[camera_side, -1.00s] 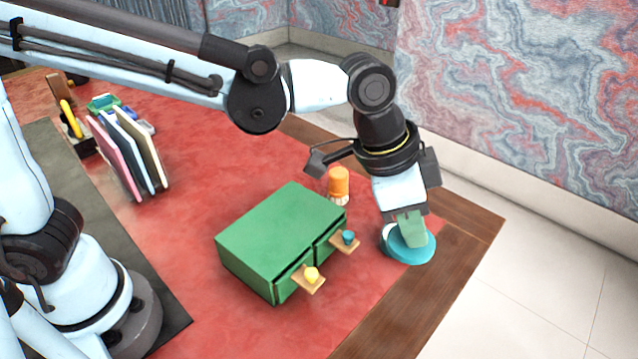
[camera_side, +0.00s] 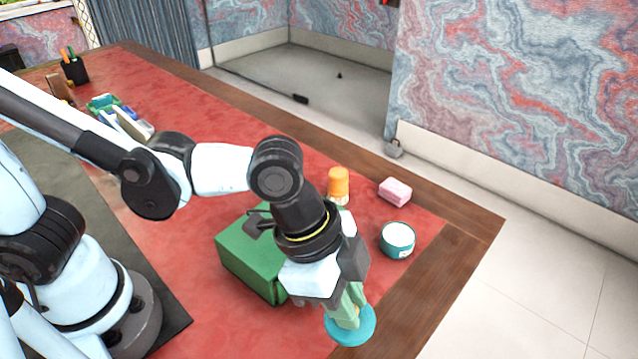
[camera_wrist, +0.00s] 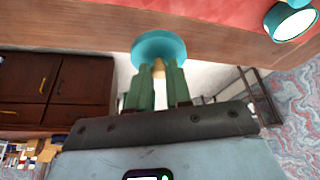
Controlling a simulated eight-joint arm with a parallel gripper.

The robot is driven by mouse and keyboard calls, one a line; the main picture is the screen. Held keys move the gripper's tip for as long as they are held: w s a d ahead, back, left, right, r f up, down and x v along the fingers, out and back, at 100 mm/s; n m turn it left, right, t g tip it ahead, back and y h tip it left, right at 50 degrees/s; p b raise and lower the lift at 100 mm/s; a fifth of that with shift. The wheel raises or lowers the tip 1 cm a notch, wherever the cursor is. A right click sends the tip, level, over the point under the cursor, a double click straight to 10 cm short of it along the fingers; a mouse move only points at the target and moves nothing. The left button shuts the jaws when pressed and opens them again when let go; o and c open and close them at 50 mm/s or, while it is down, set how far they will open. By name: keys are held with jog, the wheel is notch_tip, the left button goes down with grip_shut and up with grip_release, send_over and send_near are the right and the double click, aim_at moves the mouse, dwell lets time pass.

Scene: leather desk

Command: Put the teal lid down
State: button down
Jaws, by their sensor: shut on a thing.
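The teal lid (camera_side: 366,327) is a round disc, held by its small tan knob (camera_wrist: 159,68) between my gripper's green fingers. My gripper (camera_side: 347,312) is shut on that knob; it also shows in the wrist view (camera_wrist: 158,72), with the lid (camera_wrist: 158,46) beyond the fingertips. In the side view the lid appears over the red desk top and its wooden border near the front. I cannot tell its height above the desk. The teal jar (camera_side: 397,241) stands uncovered to the right, white inside; part of it shows in the wrist view (camera_wrist: 291,20).
The green drawer box (camera_side: 245,258) stands left of my gripper, partly hidden by it. An orange-topped bottle (camera_side: 338,185) and a pink block (camera_side: 395,191) stand behind. The desk's wooden border (camera_side: 440,270) is clear at the right.

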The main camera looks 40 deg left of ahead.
jog(key=w+f, duration=0.1)
jog(key=w, duration=0.1)
jog(key=w+a+f, duration=0.1)
jog(key=w, duration=0.1)
jog(key=w+a+f, duration=0.1)
jog(key=w+f, duration=0.1)
jog(key=shift+w+a, duration=0.15)
jog(key=shift+w, duration=0.05)
jog(key=shift+f, duration=2.1)
jog(key=shift+f, duration=0.15)
jog(key=c, duration=1)
grip_release()
jog(key=shift+c, duration=0.2)
jog(key=v, duration=1.2)
jog(key=a+n, duration=0.1)
jog(key=a, duration=0.1)
jog(key=w+a+r+n+t, duration=0.1)
jog(key=a+n, duration=0.1)
jog(key=a, duration=0.1)
jog(key=a+n+t+y, duration=0.1)
jog(key=a+n, duration=0.1)
jog(key=a, duration=0.1)
jog(key=shift+w+a+r, duration=0.25)
jog(key=shift+w+r, duration=0.05)
jog(key=shift+w, duration=0.1)
jog(key=a+n+t+y, duration=0.3)
jog(key=a+n, duration=0.5)
jog(key=a, duration=0.3)
jog(key=shift+s+a+r, duration=0.35)
jog(key=shift+r, duration=0.05)
